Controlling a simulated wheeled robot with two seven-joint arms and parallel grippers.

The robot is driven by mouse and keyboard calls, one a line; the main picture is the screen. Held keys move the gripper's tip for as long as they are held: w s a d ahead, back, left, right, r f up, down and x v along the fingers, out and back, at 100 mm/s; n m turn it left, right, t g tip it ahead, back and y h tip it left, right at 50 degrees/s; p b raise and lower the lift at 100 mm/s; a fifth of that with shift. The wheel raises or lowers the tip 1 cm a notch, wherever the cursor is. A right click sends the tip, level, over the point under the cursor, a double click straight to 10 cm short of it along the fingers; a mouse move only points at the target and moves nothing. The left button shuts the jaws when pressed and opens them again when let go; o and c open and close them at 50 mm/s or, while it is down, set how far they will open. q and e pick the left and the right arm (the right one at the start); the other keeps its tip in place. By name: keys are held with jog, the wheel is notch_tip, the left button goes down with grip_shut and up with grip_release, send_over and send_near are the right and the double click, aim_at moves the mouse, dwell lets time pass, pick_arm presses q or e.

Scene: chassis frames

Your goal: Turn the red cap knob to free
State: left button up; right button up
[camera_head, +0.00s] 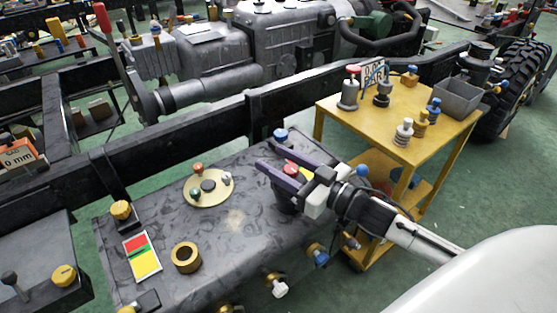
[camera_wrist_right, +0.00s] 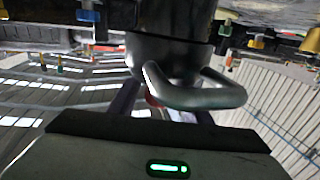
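A red cap knob (camera_head: 291,170) sits on a dark round base near the right end of the grey dark-topped bench (camera_head: 232,222). My right gripper (camera_head: 265,152) reaches in from the right with its two purple-grey fingers spread apart. The red cap shows between the fingers; I cannot tell whether either touches it. In the right wrist view, a bit of red (camera_wrist_right: 153,101) shows between the fingers, mostly hidden behind a bent metal bar and a dark cylinder. A yellow patch (camera_head: 306,173) shows beside the cap, partly covered. My left gripper is not in view.
A blue knob (camera_head: 281,135) stands just behind the fingers. A round plate with small knobs (camera_head: 208,188), a brass ring (camera_head: 186,257) and a red-green-yellow card (camera_head: 142,256) lie to the left. A black frame beam (camera_head: 190,117) runs behind. A yellow cart (camera_head: 440,143) stands right.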

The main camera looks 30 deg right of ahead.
aim_at(297, 173)
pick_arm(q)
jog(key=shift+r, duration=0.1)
pick_arm(e)
jog(key=shift+s, duration=0.2)
jog(key=p+v, duration=0.1)
jog(key=v, duration=0.8)
jog(key=shift+w, duration=0.1)
jog(key=shift+s+d+p, duration=0.2)
jog(key=shift+s+p, duration=0.1)
jog(key=shift+s, duration=0.2)
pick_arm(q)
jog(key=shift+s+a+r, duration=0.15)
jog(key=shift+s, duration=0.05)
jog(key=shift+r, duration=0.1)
